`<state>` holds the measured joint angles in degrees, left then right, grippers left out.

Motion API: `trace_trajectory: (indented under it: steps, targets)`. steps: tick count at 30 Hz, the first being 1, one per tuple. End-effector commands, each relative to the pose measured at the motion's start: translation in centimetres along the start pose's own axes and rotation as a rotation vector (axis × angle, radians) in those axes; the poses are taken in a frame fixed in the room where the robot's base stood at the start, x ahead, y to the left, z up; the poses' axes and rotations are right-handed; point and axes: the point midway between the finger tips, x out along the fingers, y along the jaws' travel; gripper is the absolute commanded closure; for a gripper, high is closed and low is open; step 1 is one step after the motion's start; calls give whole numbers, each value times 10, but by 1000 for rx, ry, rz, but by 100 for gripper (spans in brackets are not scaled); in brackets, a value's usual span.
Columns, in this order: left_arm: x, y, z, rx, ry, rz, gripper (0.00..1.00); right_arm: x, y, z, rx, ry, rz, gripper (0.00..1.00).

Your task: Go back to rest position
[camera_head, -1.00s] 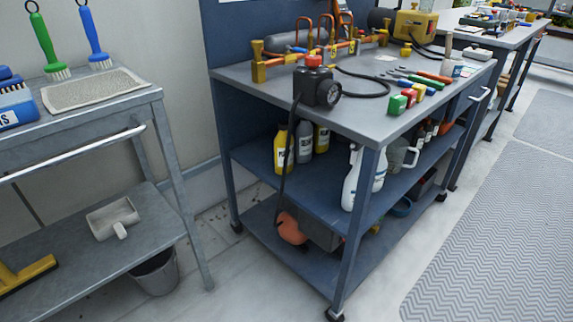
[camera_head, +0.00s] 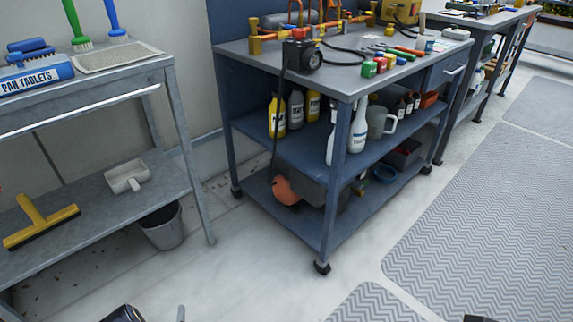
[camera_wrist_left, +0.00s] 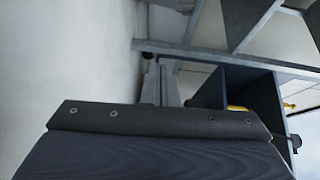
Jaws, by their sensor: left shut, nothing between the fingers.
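My left gripper (camera_wrist_left: 160,85) shows in the left wrist view, with its two grey fingers close together and nothing between them. In the head view only a small grey tip (camera_head: 181,314) and a dark part of my left arm (camera_head: 123,314) show at the bottom edge, over the floor. The left gripper is clear of the carts in the head view. A small dark piece at the bottom right edge may be part of my right arm; the right fingers are out of the picture.
A blue cart (camera_head: 330,205) with bottles and tools stands in the middle. Grey mats (camera_head: 480,200) lie at the right. The floor (camera_head: 245,280) in front is clear.

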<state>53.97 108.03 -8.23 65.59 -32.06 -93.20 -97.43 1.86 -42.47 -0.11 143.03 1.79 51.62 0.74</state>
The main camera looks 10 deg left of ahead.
Motion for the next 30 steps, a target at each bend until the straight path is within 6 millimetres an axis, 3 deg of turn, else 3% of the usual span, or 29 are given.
trace_trajectory:
  steps: [8, 14, 17, 22, 26, 30]
  targets:
    - [48, -36, 19, -62, 1, 70, 100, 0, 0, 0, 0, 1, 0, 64]
    - [94, -84, 32, -150, -13, 150, 100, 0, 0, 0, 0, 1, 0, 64]
    - [120, -122, 37, -217, -28, 204, 100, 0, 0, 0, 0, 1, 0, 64]
    - [154, -218, 31, -401, -78, 320, 100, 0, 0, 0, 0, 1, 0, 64]
    - [155, -293, 14, -565, -125, 411, 100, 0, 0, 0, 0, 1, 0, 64]
    - [130, -368, -12, -752, -177, 509, 100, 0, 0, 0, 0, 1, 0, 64]
